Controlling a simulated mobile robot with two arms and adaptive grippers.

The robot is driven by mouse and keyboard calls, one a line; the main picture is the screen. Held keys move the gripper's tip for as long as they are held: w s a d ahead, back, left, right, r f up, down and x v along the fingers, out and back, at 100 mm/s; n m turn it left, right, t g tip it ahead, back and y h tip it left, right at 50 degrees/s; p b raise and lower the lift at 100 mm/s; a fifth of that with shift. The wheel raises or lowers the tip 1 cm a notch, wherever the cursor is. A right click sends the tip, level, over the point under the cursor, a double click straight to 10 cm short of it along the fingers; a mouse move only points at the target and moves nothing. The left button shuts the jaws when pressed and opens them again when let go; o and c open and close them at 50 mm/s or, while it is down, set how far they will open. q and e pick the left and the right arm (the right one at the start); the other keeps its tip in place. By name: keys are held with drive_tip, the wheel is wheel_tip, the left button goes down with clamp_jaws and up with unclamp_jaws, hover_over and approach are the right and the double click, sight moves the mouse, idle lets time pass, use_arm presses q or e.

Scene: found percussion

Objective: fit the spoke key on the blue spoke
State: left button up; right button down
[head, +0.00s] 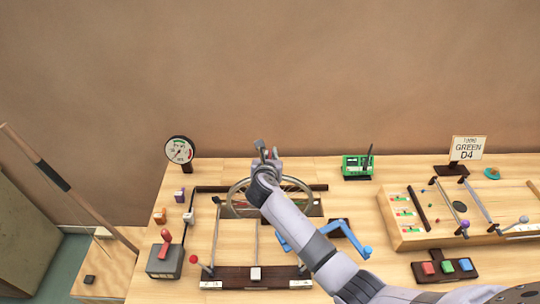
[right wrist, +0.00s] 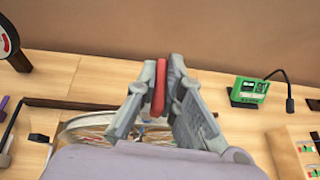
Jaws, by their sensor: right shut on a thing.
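My right gripper (head: 265,150) is shut on a narrow red piece, which looks like the spoke key (right wrist: 159,88). In the right wrist view the red piece stands upright between the fingertips (right wrist: 162,80). In the head view the gripper is over the far edge of the spoked wheel (head: 233,195). The wheel also shows below the fingers in the right wrist view (right wrist: 82,124). The key is apart from the spokes as far as I can see. My forearm covers part of the wheel, and I cannot make out the blue spoke. My left gripper is out of view.
A blue crank (head: 350,238) lies right of my forearm. A round dial (head: 179,151) stands at the back left, and a green device (head: 357,166) at the back right. A wooden box (head: 410,240) and a GREEN D4 sign (head: 468,148) are further right.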

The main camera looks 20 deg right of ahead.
drive_tip(key=shift+f+b, duration=0.55)
drive_tip(key=shift+f, duration=0.4)
drive_tip(key=c, duration=1.6)
unclamp_jaws()
drive_tip(key=shift+c, duration=0.2)
drive_tip(key=v, duration=1.2)
